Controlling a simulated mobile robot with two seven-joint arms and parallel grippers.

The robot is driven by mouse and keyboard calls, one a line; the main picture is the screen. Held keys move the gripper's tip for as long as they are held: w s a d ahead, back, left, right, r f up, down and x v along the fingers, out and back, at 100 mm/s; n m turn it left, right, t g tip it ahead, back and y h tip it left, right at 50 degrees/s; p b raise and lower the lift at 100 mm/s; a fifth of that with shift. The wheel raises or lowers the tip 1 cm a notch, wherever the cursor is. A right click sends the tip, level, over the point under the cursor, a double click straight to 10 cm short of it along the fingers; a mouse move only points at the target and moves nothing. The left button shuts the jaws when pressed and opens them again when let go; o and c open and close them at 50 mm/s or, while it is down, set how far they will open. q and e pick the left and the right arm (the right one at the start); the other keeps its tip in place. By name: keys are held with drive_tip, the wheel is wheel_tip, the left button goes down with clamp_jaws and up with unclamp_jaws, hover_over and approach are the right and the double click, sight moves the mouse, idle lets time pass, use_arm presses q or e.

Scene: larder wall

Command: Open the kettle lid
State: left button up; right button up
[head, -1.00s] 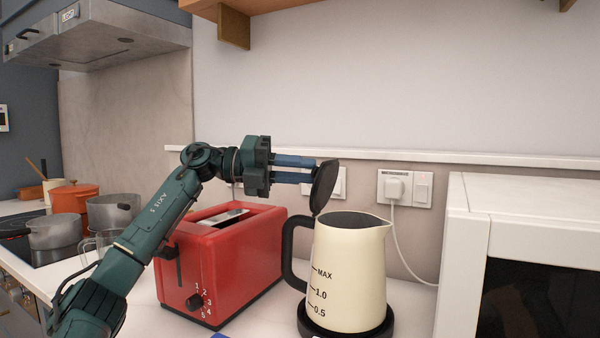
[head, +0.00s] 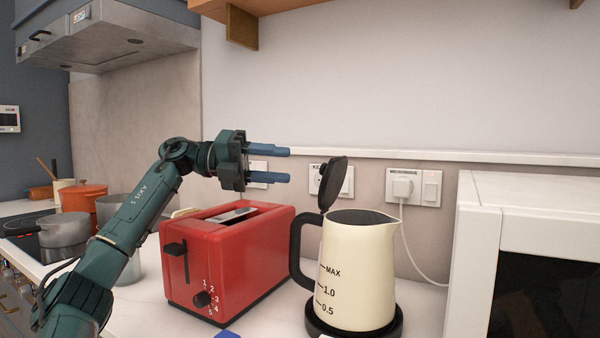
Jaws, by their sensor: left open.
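The cream kettle (head: 358,272) stands upright on its black base at the right of the counter, with its black handle on the left side. Its dark lid (head: 333,183) is raised, standing up and tilted above the handle side, and the kettle's mouth is uncovered. My left gripper (head: 288,165) is open and empty, with its blue fingers pointing right. It is above the red toaster and to the left of the lid, apart from it.
The red toaster (head: 228,262) stands just left of the kettle, below my left gripper. A white microwave (head: 535,190) is at the right. A cord runs from the wall plug (head: 403,187) behind the kettle. Pots (head: 65,230) stand on the left.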

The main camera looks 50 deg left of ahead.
use_arm(q)
drive_tip(key=v, duration=0.7)
idle(0.5)
